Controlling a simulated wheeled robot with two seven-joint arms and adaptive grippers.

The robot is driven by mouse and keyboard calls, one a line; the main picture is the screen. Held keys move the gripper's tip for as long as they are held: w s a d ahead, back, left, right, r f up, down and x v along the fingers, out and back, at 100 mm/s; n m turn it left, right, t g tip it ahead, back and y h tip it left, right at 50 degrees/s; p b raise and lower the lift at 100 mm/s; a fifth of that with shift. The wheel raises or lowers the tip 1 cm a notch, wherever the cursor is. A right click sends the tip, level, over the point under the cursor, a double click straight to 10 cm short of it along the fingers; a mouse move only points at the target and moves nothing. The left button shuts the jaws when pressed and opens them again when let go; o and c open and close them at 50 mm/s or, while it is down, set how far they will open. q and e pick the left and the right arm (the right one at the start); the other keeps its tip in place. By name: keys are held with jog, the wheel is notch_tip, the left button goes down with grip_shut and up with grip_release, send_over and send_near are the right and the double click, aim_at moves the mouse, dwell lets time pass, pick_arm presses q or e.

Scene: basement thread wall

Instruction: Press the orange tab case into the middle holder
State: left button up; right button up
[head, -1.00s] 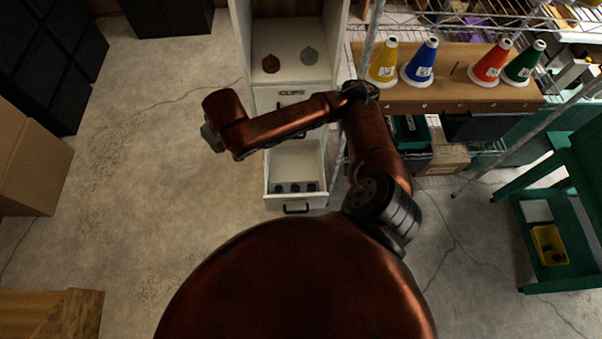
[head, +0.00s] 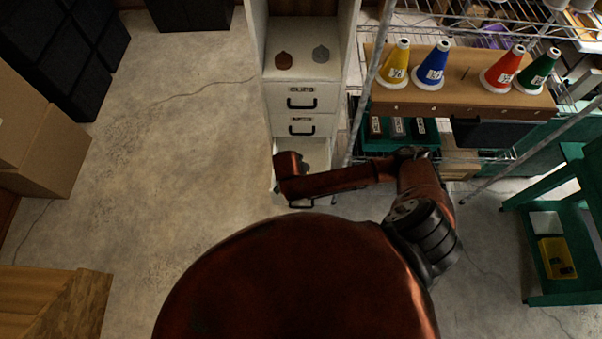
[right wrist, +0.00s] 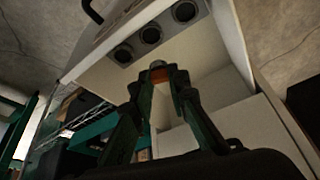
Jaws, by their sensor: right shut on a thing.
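The right wrist view shows my right gripper (right wrist: 158,78) shut on a small orange case (right wrist: 158,75) with a grey end. It is inside the open drawer (right wrist: 208,52). Three dark round holders sit in grey blocks in a row along the drawer's front wall: one end holder (right wrist: 123,54), the middle holder (right wrist: 150,34) and the other end holder (right wrist: 185,11). The case appears apart from the holders. In the head view my right arm covers most of the open drawer, hiding the gripper, case and holders. My left gripper is not in view.
Closed drawers (head: 302,98) stand above the open one, with a brown and a grey object on the shelf over them. A wire rack with coloured cones (head: 432,66) and a green bin (head: 375,142) stands right.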

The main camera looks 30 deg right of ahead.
jog(key=f+b, duration=0.6)
jog(key=shift+s+d, duration=0.1)
jog(key=shift+s, duration=0.1)
jog(key=shift+f+b, duration=0.2)
jog(key=shift+b, duration=0.1)
jog(key=shift+f, duration=0.25)
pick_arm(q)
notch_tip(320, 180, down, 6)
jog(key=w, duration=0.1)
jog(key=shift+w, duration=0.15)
pick_arm(e)
jog(key=shift+f, duration=0.4)
pick_arm(q)
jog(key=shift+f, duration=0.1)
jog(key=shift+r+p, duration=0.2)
jog(key=shift+p, duration=0.1)
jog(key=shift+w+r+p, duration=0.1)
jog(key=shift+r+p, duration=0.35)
